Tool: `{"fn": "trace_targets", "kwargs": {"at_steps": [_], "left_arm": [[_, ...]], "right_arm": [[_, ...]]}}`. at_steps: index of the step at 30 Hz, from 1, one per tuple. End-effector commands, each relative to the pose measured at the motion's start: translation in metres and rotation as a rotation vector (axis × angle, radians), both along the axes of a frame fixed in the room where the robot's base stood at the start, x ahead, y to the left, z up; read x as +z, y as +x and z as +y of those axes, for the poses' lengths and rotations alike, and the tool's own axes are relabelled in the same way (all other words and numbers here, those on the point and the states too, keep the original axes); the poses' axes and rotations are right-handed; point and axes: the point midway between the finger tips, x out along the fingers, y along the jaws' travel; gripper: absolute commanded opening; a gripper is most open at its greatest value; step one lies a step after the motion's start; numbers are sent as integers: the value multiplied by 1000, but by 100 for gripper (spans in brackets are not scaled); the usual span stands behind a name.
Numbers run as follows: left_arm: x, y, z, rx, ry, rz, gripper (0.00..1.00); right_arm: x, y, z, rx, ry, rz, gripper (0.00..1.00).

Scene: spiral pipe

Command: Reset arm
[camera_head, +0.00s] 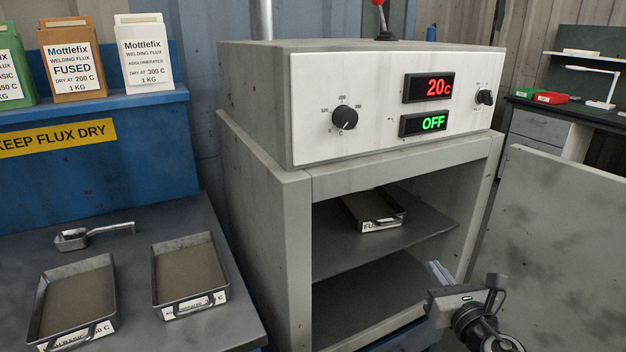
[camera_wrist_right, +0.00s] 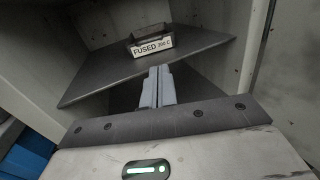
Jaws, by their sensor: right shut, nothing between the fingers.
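My right gripper (camera_head: 438,272) is in front of the open oven (camera_head: 265,160), near the right side of its opening. Its two fingers are together with nothing between them, as the right wrist view (camera_wrist_right: 158,86) also shows. A tray labelled FUSED (camera_head: 372,210) sits on the oven's upper shelf, beyond the fingertips and apart from them. It shows in the right wrist view (camera_wrist_right: 150,44) too. The lower shelf (camera_head: 365,295) looks empty where it shows. My left gripper is not in view.
The oven door (camera_head: 565,240) stands open at the right. Two filled trays (camera_head: 190,275) (camera_head: 75,300) and a metal scoop (camera_head: 90,236) lie on the left bench. Flux boxes (camera_head: 70,60) stand on the blue shelf. The oven display (camera_head: 423,123) reads OFF.

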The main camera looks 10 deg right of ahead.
Motion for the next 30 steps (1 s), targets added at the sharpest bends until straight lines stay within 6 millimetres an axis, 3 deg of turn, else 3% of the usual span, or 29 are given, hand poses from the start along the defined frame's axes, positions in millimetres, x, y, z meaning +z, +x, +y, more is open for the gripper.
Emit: {"fn": "trace_targets", "kwargs": {"at_steps": [2,5,9,12,15,18,22,30], "left_arm": [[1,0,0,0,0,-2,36],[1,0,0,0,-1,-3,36],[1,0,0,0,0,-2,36],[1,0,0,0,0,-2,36],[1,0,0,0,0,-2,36],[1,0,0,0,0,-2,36],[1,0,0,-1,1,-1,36],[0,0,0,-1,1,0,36]], "right_arm": [[-16,-9,10,-3,142,37,0],[-53,-34,35,-34,525,127,0],[-111,-92,87,-191,1317,290,0],[-138,-138,126,-387,1896,374,0],[-151,-176,160,-618,2393,403,0],[-154,-200,181,-807,2724,390,0],[-154,-212,193,-931,2914,368,0],[-154,-213,194,-945,2934,367,0]]}}
